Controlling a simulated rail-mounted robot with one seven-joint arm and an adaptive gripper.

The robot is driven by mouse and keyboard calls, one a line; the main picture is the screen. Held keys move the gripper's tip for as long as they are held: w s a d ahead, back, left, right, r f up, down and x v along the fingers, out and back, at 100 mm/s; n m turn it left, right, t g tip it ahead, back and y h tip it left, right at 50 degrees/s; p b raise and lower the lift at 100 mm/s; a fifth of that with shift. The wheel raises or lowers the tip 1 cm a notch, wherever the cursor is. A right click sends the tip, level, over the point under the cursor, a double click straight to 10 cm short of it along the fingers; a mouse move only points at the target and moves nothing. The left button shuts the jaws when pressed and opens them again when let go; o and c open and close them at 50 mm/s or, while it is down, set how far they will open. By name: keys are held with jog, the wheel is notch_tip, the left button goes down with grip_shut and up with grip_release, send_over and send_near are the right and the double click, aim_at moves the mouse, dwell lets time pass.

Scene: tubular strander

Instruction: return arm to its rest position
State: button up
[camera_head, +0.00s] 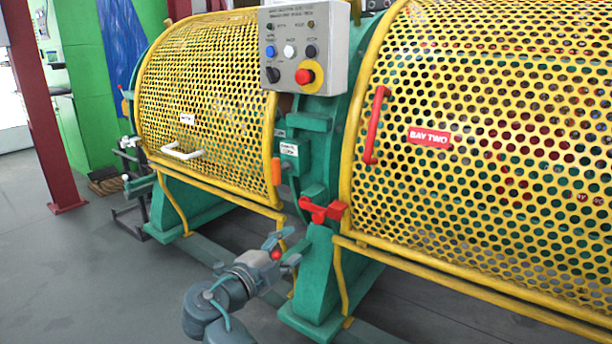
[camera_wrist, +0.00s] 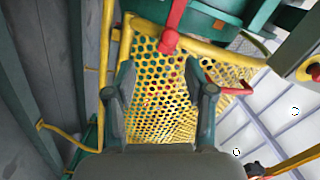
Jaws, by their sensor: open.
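My gripper (camera_head: 287,246) is in the lower middle of the head view, in front of the green frame between the two yellow mesh guards. It is below and to the left of a red latch (camera_head: 324,210) and appears apart from it. In the wrist view my gripper (camera_wrist: 160,72) has its two fingers spread wide with nothing between them. Beyond the fingers lies yellow perforated mesh (camera_wrist: 160,110). A red bar (camera_wrist: 173,28) shows above the fingertips there.
The right guard (camera_head: 480,150) has a "BAY TWO" label and a red handle (camera_head: 376,125). The left guard (camera_head: 205,95) has a white handle (camera_head: 183,153). A control box (camera_head: 303,48) with a red stop button sits between them. The floor (camera_head: 90,270) at lower left is clear.

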notch_tip(320, 180, down, 15)
jog(key=w+a+n+g+y+p, duration=0.2)
jog(key=n+g+y+p, duration=0.3)
jog(key=n, duration=1)
jog(key=s+d+f+n+g+p, duration=0.6)
jog(key=d+f+n+p, duration=0.2)
jog(key=f+p, duration=0.5)
jog(key=s+d+n+g+y+p, duration=0.1)
jog(key=s+d+g+p, duration=0.25)
jog(key=s+p, duration=0.4)
jog(key=s+d+g+y+p, duration=0.1)
jog(key=s+d+g+p, duration=0.2)
jog(key=s+d+p, duration=0.35)
jog(key=s+d+r+m+g+y+p, duration=0.1)
jog(key=s+d+r+g+p, duration=0.1)
jog(key=s+p, duration=0.6)
jog(key=s+d+r+m+g+y+p, duration=0.1)
jog(key=s+d+r+m+g+p, duration=0.1)
jog(key=s+p, duration=0.6)
notch_tip(320, 180, up, 2)
jog(key=shift+s+d+r, duration=0.25)
jog(key=shift+s+d, duration=0.05)
jog(key=shift+d, duration=0.5)
jog(key=shift+o, duration=0.4)
jog(key=shift+d+m, duration=0.1)
jog(key=shift+m, duration=0.2)
